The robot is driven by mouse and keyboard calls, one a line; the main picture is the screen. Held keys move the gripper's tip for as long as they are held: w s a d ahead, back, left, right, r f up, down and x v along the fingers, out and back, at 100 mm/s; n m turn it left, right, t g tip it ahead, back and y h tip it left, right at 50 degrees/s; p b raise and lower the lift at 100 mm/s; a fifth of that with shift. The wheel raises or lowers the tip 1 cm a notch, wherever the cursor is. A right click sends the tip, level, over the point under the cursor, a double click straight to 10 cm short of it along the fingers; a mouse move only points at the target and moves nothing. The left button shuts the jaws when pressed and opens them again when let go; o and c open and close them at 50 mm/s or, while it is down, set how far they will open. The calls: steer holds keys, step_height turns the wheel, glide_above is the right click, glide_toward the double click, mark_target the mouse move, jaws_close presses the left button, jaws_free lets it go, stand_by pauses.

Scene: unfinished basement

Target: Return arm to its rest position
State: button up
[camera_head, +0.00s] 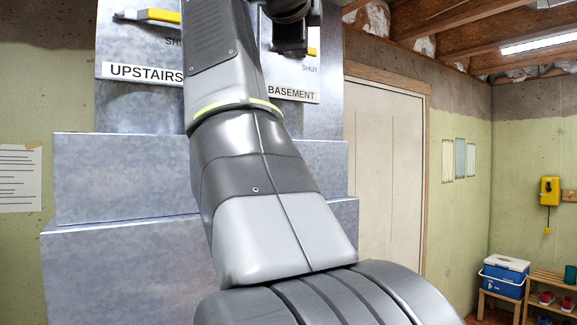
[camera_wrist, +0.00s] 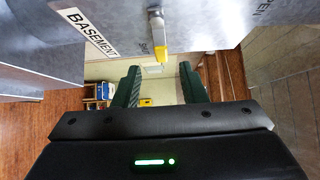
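My gripper (camera_wrist: 159,84) is open in the wrist view, its two dark green fingers apart with nothing held between them. A yellow-tipped lever handle (camera_wrist: 160,53) on the duct marked BASEMENT juts in above the gap between the fingers; I cannot tell how far away it is. In the head view my arm rises across the middle, and its dark wrist end is at the top, in front of the BASEMENT plate (camera_head: 292,93). Part of that yellow handle (camera_head: 312,52) shows beside the wrist, above the word SHUT. The gripper's fingers are not clear in the head view.
Grey metal ducts (camera_head: 120,175) stand close behind my arm. A second yellow handle (camera_head: 160,15) is above the UPSTAIRS label (camera_head: 146,74). A closed door (camera_head: 385,170), a yellow wall phone (camera_head: 550,191), a blue cooler (camera_head: 504,275) and a shoe bench (camera_head: 552,279) are to the right.

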steer(key=w+d+n+t, duration=0.1)
steer(key=w, duration=0.5)
steer(key=shift+r+n+b, duration=0.3)
steer(key=shift+r+b, duration=0.05)
steer(key=shift+r, duration=0.05)
steer(key=shift+s+d, duration=0.1)
